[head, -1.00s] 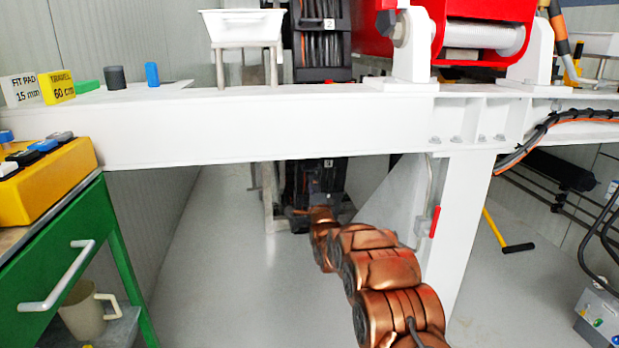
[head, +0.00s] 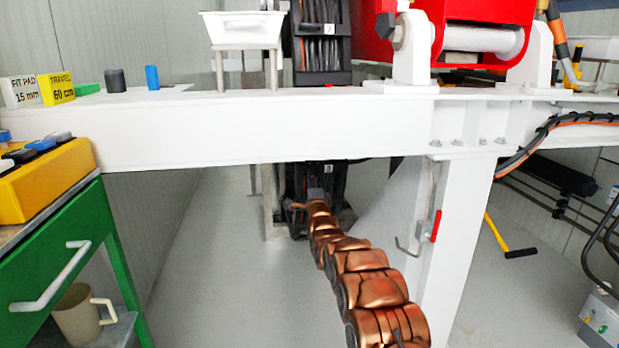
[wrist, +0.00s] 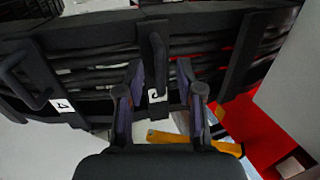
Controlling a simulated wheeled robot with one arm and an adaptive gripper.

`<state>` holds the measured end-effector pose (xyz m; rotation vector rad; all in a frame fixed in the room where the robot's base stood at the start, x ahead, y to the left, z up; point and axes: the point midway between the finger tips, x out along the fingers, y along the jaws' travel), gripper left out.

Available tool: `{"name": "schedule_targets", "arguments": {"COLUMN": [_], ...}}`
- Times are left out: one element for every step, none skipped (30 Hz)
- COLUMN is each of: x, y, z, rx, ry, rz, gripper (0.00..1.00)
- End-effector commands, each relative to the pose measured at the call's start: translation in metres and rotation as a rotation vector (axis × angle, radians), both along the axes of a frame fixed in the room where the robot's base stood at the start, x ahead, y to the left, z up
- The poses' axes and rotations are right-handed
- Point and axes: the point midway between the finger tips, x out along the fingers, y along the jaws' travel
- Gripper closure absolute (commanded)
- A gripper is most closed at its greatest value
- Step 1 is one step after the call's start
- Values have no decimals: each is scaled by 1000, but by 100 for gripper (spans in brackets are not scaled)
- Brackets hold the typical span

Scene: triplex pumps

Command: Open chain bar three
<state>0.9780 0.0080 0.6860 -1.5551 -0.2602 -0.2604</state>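A dark cable chain (head: 322,60) full of black cables runs down behind the white beam. Chain bar three (wrist: 158,50), with a white "3" label and a dark handle standing out from it, crosses the chain in the wrist view. It looks closed across the cables. Its label also shows below the beam in the head view (head: 331,168). My gripper (wrist: 159,75) is open, with one finger on each side of the handle. I cannot tell whether the fingers touch it. In the head view my arm hides part of the lower chain.
A neighbouring bar with a handle and its own label (wrist: 62,105) is at the left in the wrist view. The white beam (head: 270,130) passes above my arm. A white post (head: 455,230) with a red-handled hook stands to the right. A green drawer cabinet (head: 75,260) is left.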

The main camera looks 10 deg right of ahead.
Motion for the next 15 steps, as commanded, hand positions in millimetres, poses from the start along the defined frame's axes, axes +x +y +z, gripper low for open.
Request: {"name": "schedule_targets", "arguments": {"x": [3, 5, 7, 8, 10, 12, 13, 14, 16, 17, 19, 20, 21, 22, 23], "y": [0, 0, 0, 0, 0, 0, 0, 0, 0, 0, 0, 0, 0, 0, 0], "z": [0, 0, 0, 0, 1, 3, 5, 5, 6, 6, 6, 6, 6, 6, 7], "rx": [0, 0, 0, 0, 0, 0, 0, 0, 0, 0, 0, 0, 0, 0, 0], "ry": [-2, -1, 1, 2, 1, -1, -3, -3, -3, -2, -1, 1, 1, 1, 1], "rz": [0, 0, 0, 0, 0, 0, 0, 0, 0, 0, 0, 1, 0, 0, 1], "gripper": [63, 63, 63, 63, 63, 63, 63, 63, 63, 63, 63, 63, 63, 63, 63]}}
